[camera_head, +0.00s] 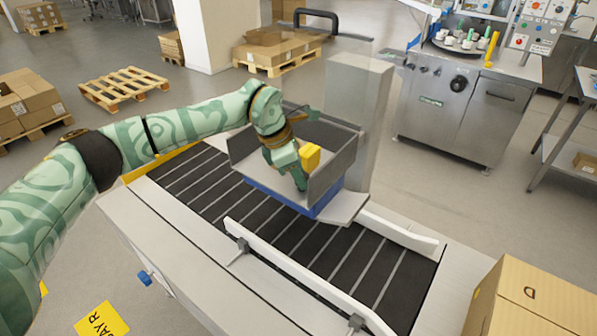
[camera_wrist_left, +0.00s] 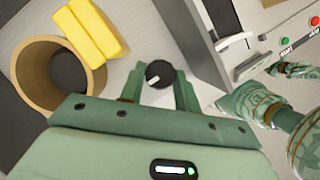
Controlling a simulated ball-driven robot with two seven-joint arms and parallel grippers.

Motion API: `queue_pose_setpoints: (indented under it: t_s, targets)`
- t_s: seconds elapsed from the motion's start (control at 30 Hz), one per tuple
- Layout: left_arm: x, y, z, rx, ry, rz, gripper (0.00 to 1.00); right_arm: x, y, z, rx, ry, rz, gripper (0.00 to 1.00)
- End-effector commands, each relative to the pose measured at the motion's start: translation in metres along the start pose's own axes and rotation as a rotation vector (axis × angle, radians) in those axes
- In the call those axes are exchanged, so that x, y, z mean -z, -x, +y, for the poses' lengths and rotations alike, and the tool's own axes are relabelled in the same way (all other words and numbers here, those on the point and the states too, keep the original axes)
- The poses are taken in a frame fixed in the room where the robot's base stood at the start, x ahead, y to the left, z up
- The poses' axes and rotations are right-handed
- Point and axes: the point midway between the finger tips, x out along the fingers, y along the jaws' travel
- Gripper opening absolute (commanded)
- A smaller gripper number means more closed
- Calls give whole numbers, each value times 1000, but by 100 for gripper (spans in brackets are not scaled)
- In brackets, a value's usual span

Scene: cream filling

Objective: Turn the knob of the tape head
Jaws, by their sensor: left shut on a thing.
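The tape head (camera_head: 338,160) is a grey open-topped housing with a blue lower edge, standing over the conveyor. My left gripper (camera_head: 299,180) reaches down inside it, beside a yellow block (camera_head: 310,156). In the left wrist view, the small round black knob (camera_wrist_left: 159,74) with a white pointer mark sits between the two green fingers of my left gripper (camera_wrist_left: 159,88). The gripper is shut on the knob. The knob is hidden in the head view. The yellow block (camera_wrist_left: 92,30) and a tan tape roll (camera_wrist_left: 24,72) lie left of the knob in the wrist view.
The dark slatted conveyor (camera_head: 300,240) runs under the tape head, with a pale guide rail (camera_head: 300,272) along its near side. A grey column (camera_head: 360,110) rises behind the head. A cardboard box (camera_head: 540,300) stands at the lower right.

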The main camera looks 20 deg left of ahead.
Motion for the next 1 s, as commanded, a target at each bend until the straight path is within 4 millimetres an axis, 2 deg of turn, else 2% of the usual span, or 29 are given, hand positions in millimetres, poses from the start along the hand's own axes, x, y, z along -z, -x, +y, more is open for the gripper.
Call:
queue_pose_setpoints:
  t_s: [0.37,0.7,1.0]
  targets:
    - [-1,4,-1,-56,129,-1,10,3,17,1,-2,0,5,36]
    - [-3,4,-4,-171,407,-2,10,9,42,3,-5,0,13,36]
    - [-4,2,-5,-278,661,-2,10,12,56,4,-6,0,17,36]
